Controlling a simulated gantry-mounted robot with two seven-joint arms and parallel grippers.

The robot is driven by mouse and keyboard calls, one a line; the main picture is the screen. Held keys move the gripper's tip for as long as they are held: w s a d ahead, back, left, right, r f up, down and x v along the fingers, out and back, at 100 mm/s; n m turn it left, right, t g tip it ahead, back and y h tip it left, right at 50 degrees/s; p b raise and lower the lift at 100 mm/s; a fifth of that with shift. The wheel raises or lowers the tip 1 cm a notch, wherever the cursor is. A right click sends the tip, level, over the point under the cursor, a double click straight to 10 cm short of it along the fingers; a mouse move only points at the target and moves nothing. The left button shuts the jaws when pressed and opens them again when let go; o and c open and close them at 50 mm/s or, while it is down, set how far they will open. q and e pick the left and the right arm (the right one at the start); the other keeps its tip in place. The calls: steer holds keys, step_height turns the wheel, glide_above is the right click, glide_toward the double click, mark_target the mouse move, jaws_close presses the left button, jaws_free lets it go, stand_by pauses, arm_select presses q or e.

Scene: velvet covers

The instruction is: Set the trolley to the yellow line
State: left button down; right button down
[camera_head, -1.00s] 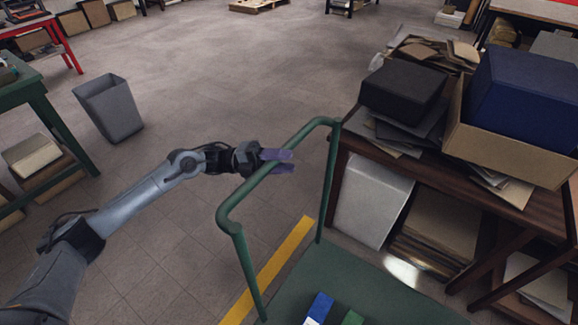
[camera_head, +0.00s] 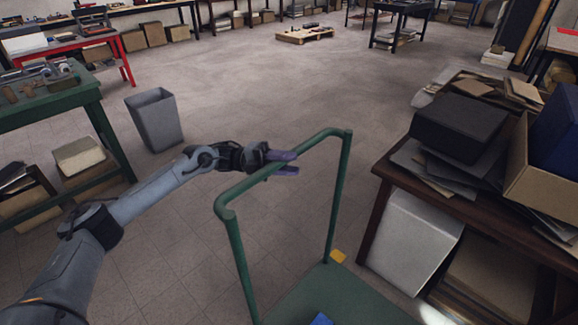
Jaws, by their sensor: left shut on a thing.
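The green trolley (camera_head: 340,298) stands at the lower middle, its handle frame (camera_head: 344,190) upright at the far end. My left gripper (camera_head: 288,163) is shut on the top bar of the handle, with its purple fingers around the bar. The rest of the line is hidden or out of frame. A blue item (camera_head: 321,319) on the deck shows at the bottom edge. My right gripper is not in view.
A dark wooden table (camera_head: 400,180) with a black box (camera_head: 459,129) and papers stands close on the right. A grey bin (camera_head: 155,119) and a green bench (camera_head: 45,110) stand at left. The floor ahead is clear up to a pallet (camera_head: 305,34).

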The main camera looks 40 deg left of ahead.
arm_select(q)
steer(key=c, duration=0.9)
jaws_free()
steer(key=shift+a, duration=0.15)
steer(key=shift+s+a+f, duration=0.1)
steer(key=shift+s+a, duration=0.05)
steer(key=shift+a, duration=0.15)
steer(key=p+v, duration=0.1)
steer(key=v, duration=0.9)
steer(key=shift+p, duration=0.35)
